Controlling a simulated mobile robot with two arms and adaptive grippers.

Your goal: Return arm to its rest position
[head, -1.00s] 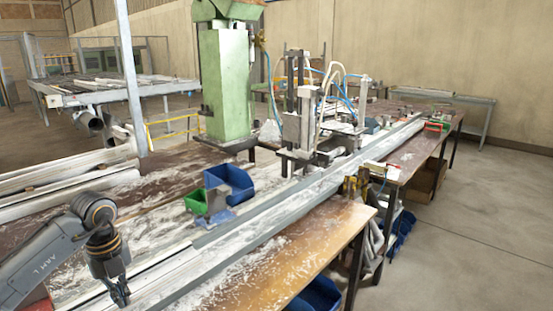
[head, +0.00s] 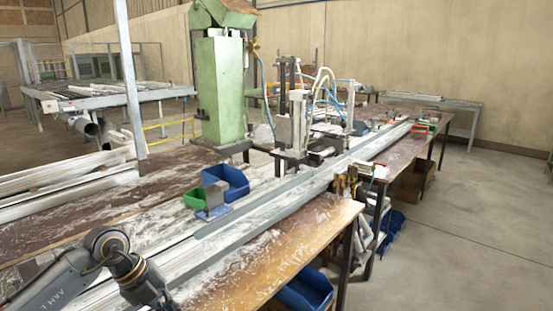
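My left arm comes in at the lower left of the head view, over the near end of the bench. Its gripper lies at or past the bottom edge of the picture, so its fingers do not show clearly. My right arm and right gripper are not in view. The long grey profile (head: 290,192) lies along the bench and runs away to the right, past the clamp fixture (head: 293,125).
Another blue bin (head: 305,290) sits under the bench. The floor at right is clear.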

